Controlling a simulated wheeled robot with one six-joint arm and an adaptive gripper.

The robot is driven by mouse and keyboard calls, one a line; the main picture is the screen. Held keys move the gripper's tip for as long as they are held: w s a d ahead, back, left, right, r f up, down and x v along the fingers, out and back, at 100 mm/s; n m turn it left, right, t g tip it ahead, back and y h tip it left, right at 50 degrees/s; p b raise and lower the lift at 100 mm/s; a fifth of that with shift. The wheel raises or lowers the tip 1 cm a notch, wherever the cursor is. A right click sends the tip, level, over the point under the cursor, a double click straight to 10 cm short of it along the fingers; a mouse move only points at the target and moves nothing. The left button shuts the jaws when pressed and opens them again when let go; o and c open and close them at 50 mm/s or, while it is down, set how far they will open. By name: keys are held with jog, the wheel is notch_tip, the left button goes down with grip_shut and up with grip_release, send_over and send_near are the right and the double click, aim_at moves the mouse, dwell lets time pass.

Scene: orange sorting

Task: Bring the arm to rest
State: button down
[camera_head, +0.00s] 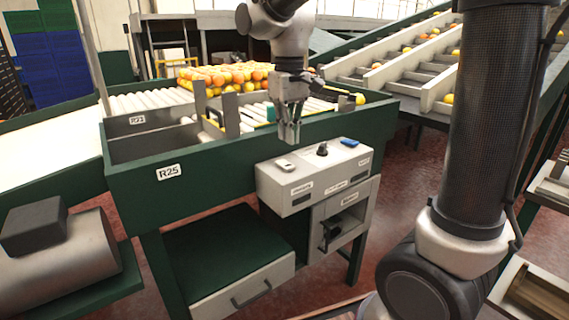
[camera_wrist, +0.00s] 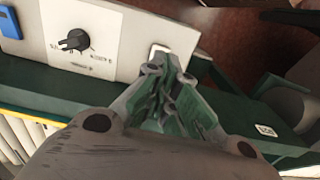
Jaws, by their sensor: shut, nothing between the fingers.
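My gripper (camera_head: 289,132) hangs fingers-down in the head view, in front of the green sorting bench (camera_head: 225,150) and just above the back edge of the grey control box (camera_head: 318,177). Its fingers are shut and empty. In the wrist view, my gripper (camera_wrist: 168,80) points toward the control box (camera_wrist: 105,35), with the fingertips overlapping a light switch piece there. I cannot tell from this view whether they touch it. My arm reaches down from the top of the head view.
The box carries a white switch (camera_head: 285,165), a black knob (camera_head: 322,149) and a blue piece (camera_head: 349,142). Oranges (camera_head: 225,76) lie on rollers behind. A sloped conveyor (camera_head: 410,62) stands at the right. Below are a drawer (camera_head: 243,288) and red floor (camera_head: 405,180).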

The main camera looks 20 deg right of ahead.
jog(key=shift+r, duration=0.15)
jog(key=shift+w, duration=0.1)
jog(key=shift+s+d+f, duration=0.3)
jog(key=shift+s+f, duration=0.3)
jog(key=shift+s, duration=0.05)
jog(key=shift+s+d+f, duration=0.3)
jog(key=shift+s+f, duration=0.25)
jog(key=shift+s, duration=0.05)
jog(key=s+d+r+m+t, duration=0.1)
jog(key=s+d+m+t, duration=0.2)
jog(key=s+d, duration=1)
jog(key=s+t, duration=0.1)
jog(key=s, duration=0.2)
jog(key=shift+s+d+r+m, duration=0.3)
jog(key=shift+s+d+r, duration=0.05)
jog(key=shift+r, duration=0.05)
